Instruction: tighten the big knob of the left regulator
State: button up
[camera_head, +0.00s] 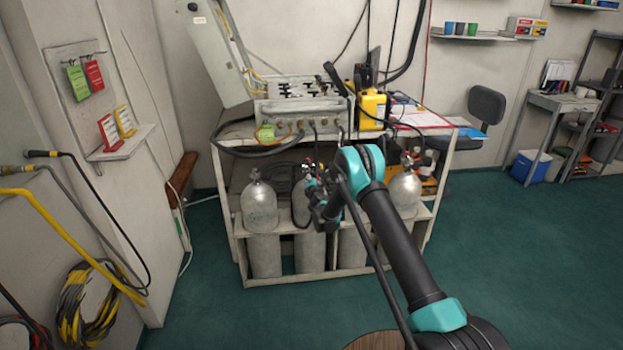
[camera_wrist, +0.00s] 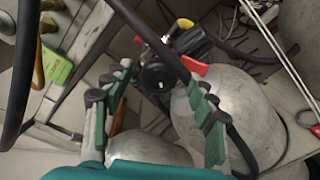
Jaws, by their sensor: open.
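In the wrist view a regulator with a round black knob (camera_wrist: 157,76) sits at the valve of a grey cylinder (camera_wrist: 235,105). In the head view my gripper (camera_head: 316,192) is in front of the second cylinder from the left (camera_head: 301,208), partly hiding the regulator there.
A dark hose crosses the wrist view near the knob. In the head view, the bench (camera_head: 230,160) carries an air panel (camera_head: 300,112) and a yellow device (camera_head: 371,108). Other cylinders (camera_head: 259,207) stand on both sides below.

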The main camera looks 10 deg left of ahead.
jog(key=f+v, duration=0.1)
jog(key=v, duration=1.1)
jog(key=shift+r, duration=0.5)
